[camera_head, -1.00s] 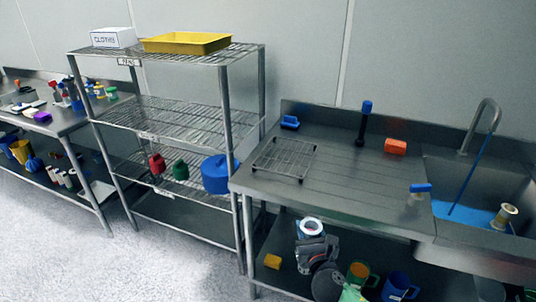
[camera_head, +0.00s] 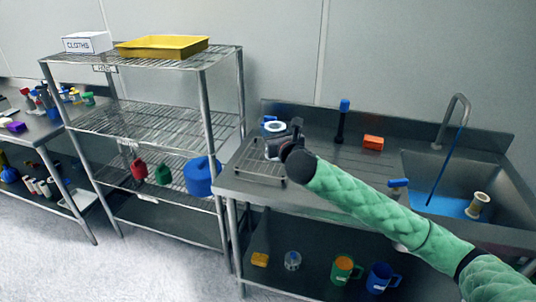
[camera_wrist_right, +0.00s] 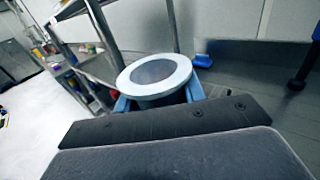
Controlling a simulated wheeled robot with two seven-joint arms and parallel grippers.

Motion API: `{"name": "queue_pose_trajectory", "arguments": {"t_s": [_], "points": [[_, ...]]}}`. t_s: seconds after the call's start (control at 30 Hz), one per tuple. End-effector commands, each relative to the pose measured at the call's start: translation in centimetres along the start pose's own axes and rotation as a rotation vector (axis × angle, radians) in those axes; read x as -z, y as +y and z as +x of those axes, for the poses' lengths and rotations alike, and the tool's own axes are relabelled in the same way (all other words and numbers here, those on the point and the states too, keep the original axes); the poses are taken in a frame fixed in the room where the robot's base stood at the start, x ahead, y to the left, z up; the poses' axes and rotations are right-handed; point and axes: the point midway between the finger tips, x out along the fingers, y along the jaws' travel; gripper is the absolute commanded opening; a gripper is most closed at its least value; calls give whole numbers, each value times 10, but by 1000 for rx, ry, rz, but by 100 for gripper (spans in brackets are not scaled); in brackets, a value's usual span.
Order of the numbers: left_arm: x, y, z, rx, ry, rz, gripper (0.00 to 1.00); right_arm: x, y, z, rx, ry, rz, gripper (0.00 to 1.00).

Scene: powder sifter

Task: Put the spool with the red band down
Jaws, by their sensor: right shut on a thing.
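My right gripper (camera_head: 272,142) is shut on a spool (camera_head: 274,127) with a pale ring-shaped top flange. In the right wrist view the spool (camera_wrist_right: 155,75) shows its white rim and grey centre between blue fingertips. Its side is mostly hidden, so I cannot see a red band. In the head view the spool and gripper are over the wire rack (camera_head: 243,166) on the steel counter; I cannot tell whether the spool touches it. Another spool (camera_head: 478,204), cream coloured, stands tilted in the sink. My left gripper is out of view.
A blue item (camera_wrist_right: 203,61) lies behind the held spool. A blue-topped dark post (camera_head: 342,120) and an orange block (camera_head: 373,142) stand at the counter's back. The sink (camera_head: 420,170) is at right. A wire shelf unit (camera_head: 160,121) stands left.

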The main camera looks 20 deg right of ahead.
Motion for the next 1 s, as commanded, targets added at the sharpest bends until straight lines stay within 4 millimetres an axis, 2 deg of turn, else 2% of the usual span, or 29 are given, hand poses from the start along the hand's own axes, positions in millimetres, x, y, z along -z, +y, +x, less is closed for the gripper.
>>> {"name": "queue_pose_trajectory", "arguments": {"t_s": [0.03, 0.2, 0.4, 0.53, 0.7, 0.83, 1.0], "points": [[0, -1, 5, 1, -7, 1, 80, -15, -8, 10, 0, -4, -6, 7], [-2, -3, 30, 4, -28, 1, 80, -41, -35, 40, -6, -2, -7, 7], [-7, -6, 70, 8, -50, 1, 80, -56, -79, 78, -11, 0, -1, 7], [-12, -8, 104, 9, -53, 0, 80, -46, -113, 102, -24, 0, 4, 7], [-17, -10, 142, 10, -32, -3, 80, -16, -143, 122, -57, 3, 8, 7], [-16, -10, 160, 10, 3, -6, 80, 5, -152, 128, -89, 3, 8, 7], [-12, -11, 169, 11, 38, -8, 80, 12, -146, 131, -114, 1, 9, 7]]}}
